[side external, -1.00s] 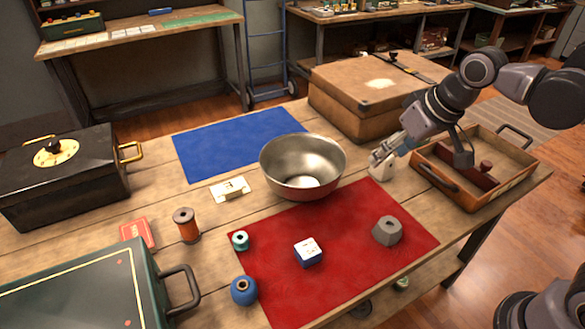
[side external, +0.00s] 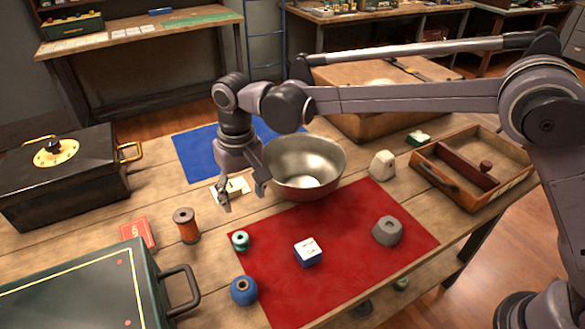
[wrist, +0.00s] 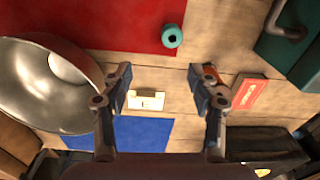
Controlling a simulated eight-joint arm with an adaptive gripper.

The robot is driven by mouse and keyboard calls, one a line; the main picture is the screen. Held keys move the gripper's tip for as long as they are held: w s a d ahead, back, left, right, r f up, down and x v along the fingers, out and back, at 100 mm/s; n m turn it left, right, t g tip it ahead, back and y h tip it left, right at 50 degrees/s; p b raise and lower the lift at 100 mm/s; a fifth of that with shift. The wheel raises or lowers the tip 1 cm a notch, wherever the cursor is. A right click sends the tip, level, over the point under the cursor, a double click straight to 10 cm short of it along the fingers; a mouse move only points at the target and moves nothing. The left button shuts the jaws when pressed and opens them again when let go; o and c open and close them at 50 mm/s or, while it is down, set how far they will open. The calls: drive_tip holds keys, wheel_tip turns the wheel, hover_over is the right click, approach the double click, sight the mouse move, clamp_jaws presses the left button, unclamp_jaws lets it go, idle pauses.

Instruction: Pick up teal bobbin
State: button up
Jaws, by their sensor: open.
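The teal bobbin (side external: 240,240) stands on the left edge of the red mat (side external: 350,268) in the side external view. It also shows in the wrist view (wrist: 172,36), above and between the fingers, with its top hole visible. My gripper (side external: 244,200) is open and empty, pointing down above the table. In the side external view it appears over the small cream block, behind the teal bobbin and apart from it.
A metal bowl (side external: 306,165) stands right of my gripper. An orange spool (side external: 186,225) stands left of the teal bobbin and a blue bobbin (side external: 244,291) in front of it. A white-topped blue cube (side external: 308,252) and a grey block (side external: 388,231) sit on the mat. A green case (side external: 85,290) is front left.

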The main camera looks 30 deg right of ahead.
sight(240, 237)
drive_tip(key=shift+s+a+f, duration=0.1)
drive_tip(key=shift+a+f, duration=0.3)
drive_tip(key=shift+f, duration=1.75)
drive_tip(key=shift+a+f, duration=0.4)
drive_tip(key=shift+f, duration=1.8)
drive_tip(key=shift+s+a+f, duration=0.1)
drive_tip(key=shift+a+f, duration=0.3)
drive_tip(key=shift+f, duration=1.75)
drive_tip(key=c, duration=1.2)
